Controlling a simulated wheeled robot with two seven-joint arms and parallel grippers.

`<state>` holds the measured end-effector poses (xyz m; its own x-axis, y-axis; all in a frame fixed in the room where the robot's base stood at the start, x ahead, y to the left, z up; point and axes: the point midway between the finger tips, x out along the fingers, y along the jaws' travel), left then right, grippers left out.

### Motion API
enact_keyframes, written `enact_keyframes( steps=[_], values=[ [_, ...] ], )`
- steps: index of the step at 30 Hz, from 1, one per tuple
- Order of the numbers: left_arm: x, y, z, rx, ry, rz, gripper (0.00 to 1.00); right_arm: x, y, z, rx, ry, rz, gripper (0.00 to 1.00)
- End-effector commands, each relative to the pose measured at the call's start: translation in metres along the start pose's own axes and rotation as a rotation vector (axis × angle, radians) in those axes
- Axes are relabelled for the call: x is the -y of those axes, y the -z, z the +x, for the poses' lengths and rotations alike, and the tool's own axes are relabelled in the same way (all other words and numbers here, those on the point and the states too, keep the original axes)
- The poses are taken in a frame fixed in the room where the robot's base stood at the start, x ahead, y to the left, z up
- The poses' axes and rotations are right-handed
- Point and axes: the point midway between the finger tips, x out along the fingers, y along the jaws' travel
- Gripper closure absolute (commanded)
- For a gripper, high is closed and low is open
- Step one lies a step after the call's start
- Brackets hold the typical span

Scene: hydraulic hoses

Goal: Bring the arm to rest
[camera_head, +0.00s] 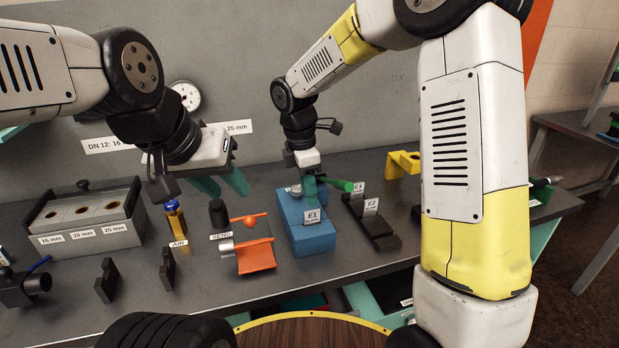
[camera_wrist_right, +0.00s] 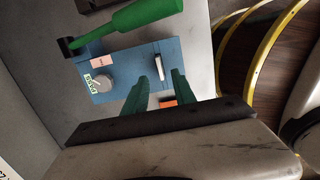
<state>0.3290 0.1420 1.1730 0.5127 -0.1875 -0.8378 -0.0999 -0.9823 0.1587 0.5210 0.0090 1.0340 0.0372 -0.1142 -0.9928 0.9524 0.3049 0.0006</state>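My right gripper (camera_head: 312,200) hangs over a blue block with an E1 plate (camera_head: 303,238). In the right wrist view its two green fingers (camera_wrist_right: 160,82) stand apart with nothing gripped between them, and the blue block (camera_wrist_right: 125,72) lies beyond the tips. Whether the tips touch the block, I cannot tell. My left gripper (camera_head: 222,183) is at the left, in the air above the bench, with its two green fingers apart and nothing seen between them.
An orange holder (camera_head: 255,256), a dark E2 block (camera_head: 375,228), a yellow bracket (camera_head: 403,162) and a grey hole block (camera_head: 85,222) stand on the bench (camera_head: 205,290).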

Motion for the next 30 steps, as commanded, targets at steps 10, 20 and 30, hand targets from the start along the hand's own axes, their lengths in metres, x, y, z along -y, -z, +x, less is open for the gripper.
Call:
enact_keyframes(
  steps=[10,20,30],
  values=[
    [0.0,0.0,0.0,0.0,0.0,0.0,0.64,0.059,-0.055,-0.068,-0.084,-0.122,0.511,0.68],
    [0.0,0.0,0.0,0.0,0.0,0.0,0.64,0.161,-0.096,-0.118,-0.327,-0.248,1.255,0.68],
    [0.0,0.0,0.0,0.0,0.0,0.0,0.64,0.225,-0.102,-0.128,-0.596,-0.281,1.753,0.68]
  ],
)
